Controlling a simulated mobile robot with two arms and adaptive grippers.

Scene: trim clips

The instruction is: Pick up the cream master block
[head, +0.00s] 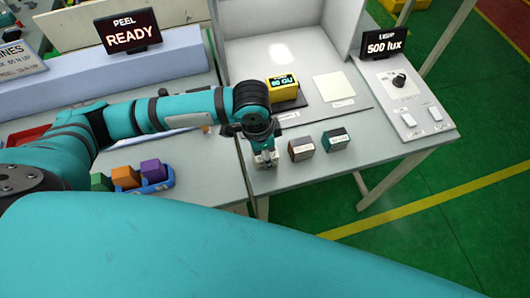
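My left gripper (264,155) points down at the front of the table, left of two small labelled blocks. A pale, cream-looking block (266,160) shows at its fingertips, mostly hidden by the gripper. I cannot tell whether the fingers are closed on it or only around it. A brown block (301,149) stands just right of the gripper, and a dark teal block (336,140) stands further right; both have pale labels on their fronts. My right gripper is not in view.
A yellow meter (283,88) and a cream square panel (334,87) are in the light booth (290,22) behind. A control panel (407,98) is at the right. A blue tray (158,186) with coloured blocks is at the left. Table right of the teal block is clear.

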